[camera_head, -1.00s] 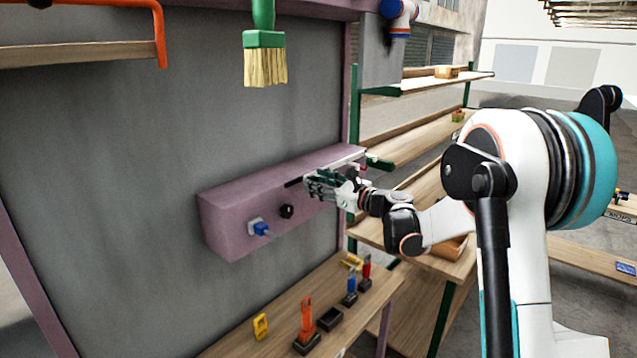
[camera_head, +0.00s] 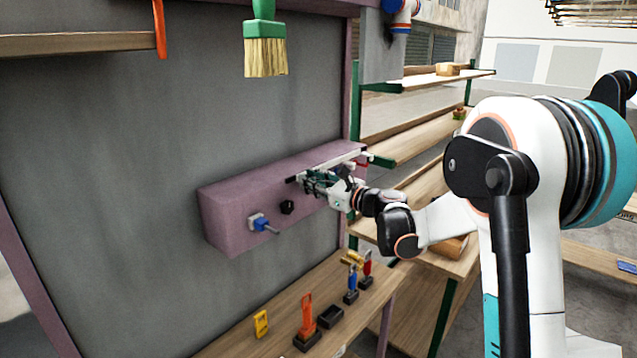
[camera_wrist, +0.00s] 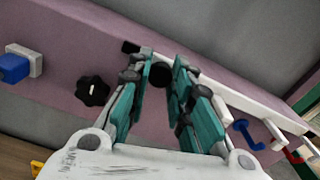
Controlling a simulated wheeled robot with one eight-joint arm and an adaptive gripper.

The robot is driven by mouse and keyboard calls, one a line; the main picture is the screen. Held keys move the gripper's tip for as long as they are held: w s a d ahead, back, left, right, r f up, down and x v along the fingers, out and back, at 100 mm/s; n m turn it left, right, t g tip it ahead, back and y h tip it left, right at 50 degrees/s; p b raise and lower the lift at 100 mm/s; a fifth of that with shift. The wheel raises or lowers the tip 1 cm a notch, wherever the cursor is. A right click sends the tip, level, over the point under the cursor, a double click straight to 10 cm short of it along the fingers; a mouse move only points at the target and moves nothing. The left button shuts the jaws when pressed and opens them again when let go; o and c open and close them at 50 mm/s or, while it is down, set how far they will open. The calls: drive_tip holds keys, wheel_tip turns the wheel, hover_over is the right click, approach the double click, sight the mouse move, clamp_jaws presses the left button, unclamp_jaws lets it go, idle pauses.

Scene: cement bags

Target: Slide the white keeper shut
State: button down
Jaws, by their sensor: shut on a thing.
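The white keeper (camera_wrist: 230,98) is a long pale bar along the upper edge of the mauve box (camera_wrist: 60,92); it also shows in the head view (camera_head: 345,158). A black block (camera_wrist: 130,46) sits at its left end. My gripper (camera_wrist: 162,68) is at the keeper's left part. Its teal fingers are on either side of a round black knob (camera_wrist: 160,75), shut on it. The knob seems to belong to the keeper, though the fingers partly hide where they join. In the head view my gripper (camera_head: 308,180) reaches the box from the right.
A blue switch (camera_head: 260,223) and a black knob (camera_head: 287,207) are on the box's front, left of my gripper. Below is a wooden shelf (camera_head: 285,318) with several coloured tools. A brush (camera_head: 265,50) hangs above. Shelving (camera_head: 420,135) stands to the right.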

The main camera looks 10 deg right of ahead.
drive_tip(key=shift+s+a+f, duration=0.1)
drive_tip(key=shift+s+a, duration=0.55)
drive_tip(key=shift+a, duration=0.25)
drive_tip(key=shift+d, duration=0.1)
drive_tip(key=c, duration=1.4)
unclamp_jaws()
drive_tip(key=v, duration=1.2)
